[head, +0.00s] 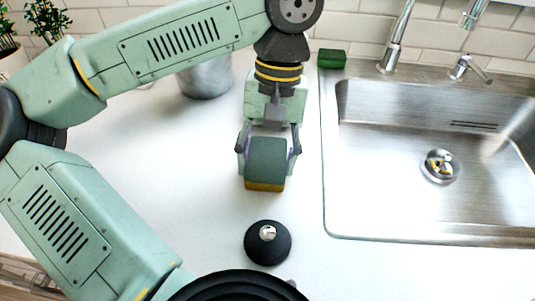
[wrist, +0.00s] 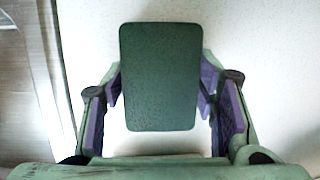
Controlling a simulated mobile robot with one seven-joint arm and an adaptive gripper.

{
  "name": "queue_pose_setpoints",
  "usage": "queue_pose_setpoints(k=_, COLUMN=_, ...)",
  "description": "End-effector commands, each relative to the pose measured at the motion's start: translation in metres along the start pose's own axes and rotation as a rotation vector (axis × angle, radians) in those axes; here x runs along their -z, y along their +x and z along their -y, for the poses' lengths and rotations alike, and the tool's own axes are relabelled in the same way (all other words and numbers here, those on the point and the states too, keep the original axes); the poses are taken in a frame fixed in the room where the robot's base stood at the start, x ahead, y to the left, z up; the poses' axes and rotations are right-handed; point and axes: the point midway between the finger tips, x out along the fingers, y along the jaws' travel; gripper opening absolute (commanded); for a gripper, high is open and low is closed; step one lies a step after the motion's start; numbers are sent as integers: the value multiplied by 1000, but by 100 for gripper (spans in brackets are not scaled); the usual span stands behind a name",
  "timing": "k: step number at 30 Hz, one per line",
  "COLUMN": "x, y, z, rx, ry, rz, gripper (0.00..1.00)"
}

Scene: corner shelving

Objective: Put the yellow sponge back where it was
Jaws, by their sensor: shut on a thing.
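The yellow sponge (head: 265,186) is in my gripper (head: 268,152), above the white counter left of the sink. Its dark green scouring face (wrist: 160,75) fills the middle of the wrist view. Its yellow layer shows in the head view as a strip along the lower edge. The purple-lined fingers of my gripper, also in the wrist view (wrist: 160,84), close on it from both sides. I cannot tell how high above the counter it is held.
A steel sink (head: 400,190) with a faucet (head: 396,40) fills the right. A green sponge (head: 332,59) lies by its back left corner. A black round lid with a metal knob (head: 267,246) lies in front. A metal pot (head: 207,78) stands behind my arm. White counter (head: 150,160) is clear at left.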

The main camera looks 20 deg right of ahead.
Motion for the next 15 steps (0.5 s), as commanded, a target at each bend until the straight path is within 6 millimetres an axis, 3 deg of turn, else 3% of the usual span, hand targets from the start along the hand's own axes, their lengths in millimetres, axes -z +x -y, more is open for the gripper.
queue_pose_setpoints(k=2, x=0, y=0, z=0, rx=0, ry=0, rz=0, gripper=42)
queue_pose_setpoints(k=3, x=0, y=0, z=0, rx=0, ry=0, rz=0, gripper=55)
queue_pose_setpoints(k=9, x=0, y=0, z=0, rx=0, ry=0, rz=0, gripper=68)
queue_pose_setpoints(k=12, x=0, y=0, z=0, rx=0, ry=0, rz=0, gripper=75)
queue_pose_setpoints(k=15, x=0, y=0, z=0, rx=0, ry=0, rz=0, gripper=75)
